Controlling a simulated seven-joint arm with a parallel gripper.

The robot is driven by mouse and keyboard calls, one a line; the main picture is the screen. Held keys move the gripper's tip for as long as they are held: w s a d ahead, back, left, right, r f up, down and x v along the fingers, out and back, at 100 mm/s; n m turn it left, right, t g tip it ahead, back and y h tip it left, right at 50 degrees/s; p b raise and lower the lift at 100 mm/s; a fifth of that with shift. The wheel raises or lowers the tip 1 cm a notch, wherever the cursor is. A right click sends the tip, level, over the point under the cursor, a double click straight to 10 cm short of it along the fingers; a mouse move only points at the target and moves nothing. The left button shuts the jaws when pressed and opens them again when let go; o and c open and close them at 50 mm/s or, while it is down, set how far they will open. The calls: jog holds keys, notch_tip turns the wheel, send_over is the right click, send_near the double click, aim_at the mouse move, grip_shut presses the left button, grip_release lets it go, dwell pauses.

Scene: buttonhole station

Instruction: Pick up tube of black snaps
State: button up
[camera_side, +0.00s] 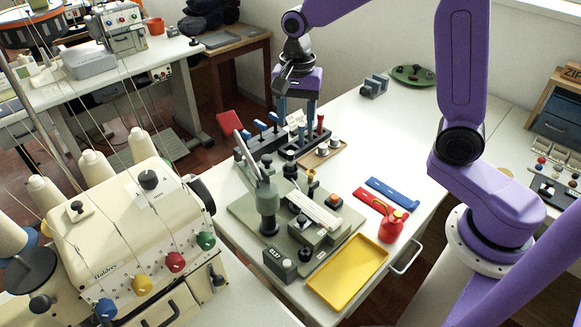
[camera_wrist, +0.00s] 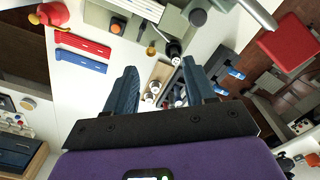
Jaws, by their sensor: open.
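A dark rack (camera_side: 305,146) stands on the table in the side view, with upright tubes in it, one with a red top (camera_side: 320,125). I cannot tell which tube holds black snaps; my gripper and the small size hide this. My gripper (camera_side: 296,118) points down over the rack, its two blue-grey fingers apart with nothing seen held between them. In the wrist view my gripper (camera_wrist: 160,70) is spread wide, and part of the rack (camera_wrist: 178,92) shows between the fingers, nearer the right one.
A wooden tray (camera_side: 312,163) with metal cups stands beside the rack. A grey holder with blue handles (camera_side: 262,145) is on its left. The green buttonhole machine (camera_side: 240,215) stands in front.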

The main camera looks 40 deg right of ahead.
aim_at(291, 153)
jog(key=w+d+f+m, duration=0.2)
jog(key=w+d+m, duration=0.2)
jog(key=w+m, duration=0.25)
jog(key=shift+m, duration=0.25)
jog(key=f, duration=1.7)
jog(key=shift+s, duration=0.25)
grip_shut()
